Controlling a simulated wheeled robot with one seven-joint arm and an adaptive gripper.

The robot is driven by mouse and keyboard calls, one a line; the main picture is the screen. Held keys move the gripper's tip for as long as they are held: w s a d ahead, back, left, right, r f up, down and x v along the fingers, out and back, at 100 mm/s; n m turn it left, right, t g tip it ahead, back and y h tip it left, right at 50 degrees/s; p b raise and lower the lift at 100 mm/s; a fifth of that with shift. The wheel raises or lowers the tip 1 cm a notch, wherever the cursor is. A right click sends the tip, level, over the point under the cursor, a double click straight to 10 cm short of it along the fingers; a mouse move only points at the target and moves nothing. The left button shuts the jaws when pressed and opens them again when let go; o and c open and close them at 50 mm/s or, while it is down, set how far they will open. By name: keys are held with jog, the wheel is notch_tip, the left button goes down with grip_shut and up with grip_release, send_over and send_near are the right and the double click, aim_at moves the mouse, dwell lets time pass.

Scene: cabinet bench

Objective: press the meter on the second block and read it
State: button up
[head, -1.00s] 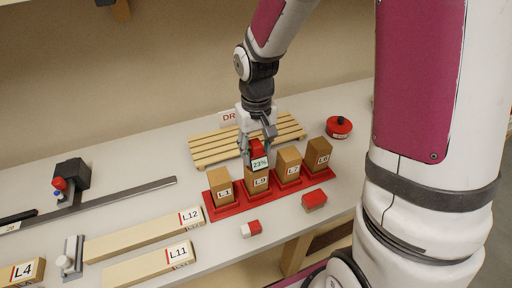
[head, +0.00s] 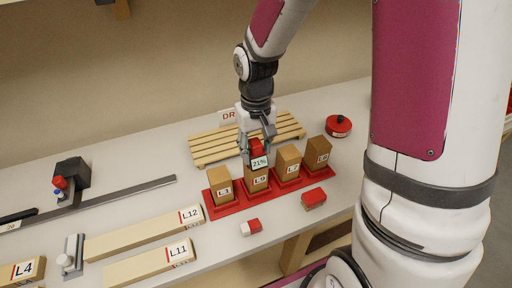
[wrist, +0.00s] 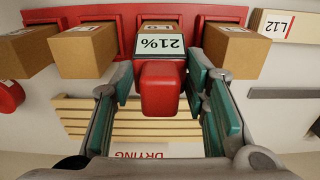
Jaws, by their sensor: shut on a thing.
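A red meter (head: 257,147) with a small screen reading 21% is held by my gripper (head: 257,142) on top of the second block from the left, labelled L9 (head: 258,181). In the wrist view the meter (wrist: 161,90) sits between the teal fingers of my gripper (wrist: 162,92), and its screen reads 21% upside down. The block's L9 label (wrist: 160,28) is partly hidden behind the screen. Blocks L1 (head: 220,187), L7 (head: 287,163) and L8 (head: 318,152) stand upright in the same red rack (head: 224,211).
A slatted wooden rack (head: 214,148) with a DRYING sign (head: 228,117) lies behind the blocks. Boards L12 (head: 140,234) and L11 (head: 150,265) lie at the left. Small red-topped objects (head: 251,227) (head: 314,198) sit in front. A round red item (head: 338,126) is behind right.

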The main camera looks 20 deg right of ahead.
jog(key=shift+f, duration=0.1)
dwell(0.3)
jog(key=shift+r+p, duration=1.65)
jog(key=shift+r, duration=1.9)
